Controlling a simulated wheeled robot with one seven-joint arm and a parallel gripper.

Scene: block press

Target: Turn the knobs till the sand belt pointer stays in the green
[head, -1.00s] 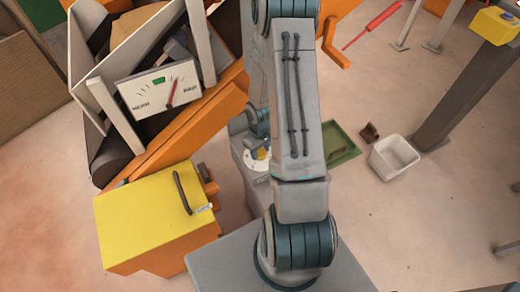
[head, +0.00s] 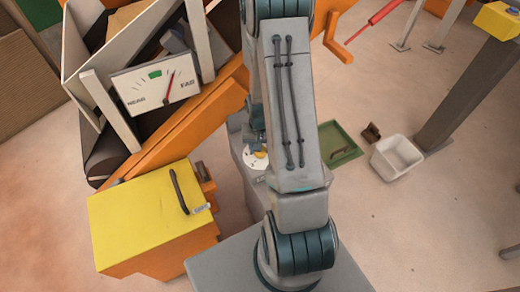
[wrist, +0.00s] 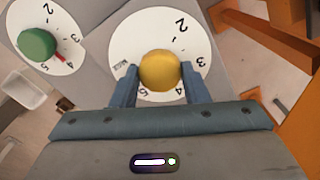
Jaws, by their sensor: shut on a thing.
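The sand belt gauge (head: 150,92) is a white plate marked NEAR and FAR, at upper left in the head view. Its red pointer (head: 169,88) stands to the right of the green band (head: 154,74), on the FAR side. In the wrist view my gripper (wrist: 159,70) is shut on the yellow knob (wrist: 158,70), one finger on each side. The knob sits on a white numbered dial (wrist: 150,24); its own mark is hidden. A green knob (wrist: 37,43) with a red mark sits on a second dial, to the left and untouched.
A yellow-topped box (head: 150,215) stands at lower left, beside an orange machine frame (head: 190,130). A green tray (head: 337,146) and a white bin (head: 396,156) lie on the floor to the right. Orange framing (wrist: 290,105) borders the wrist view's right side.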

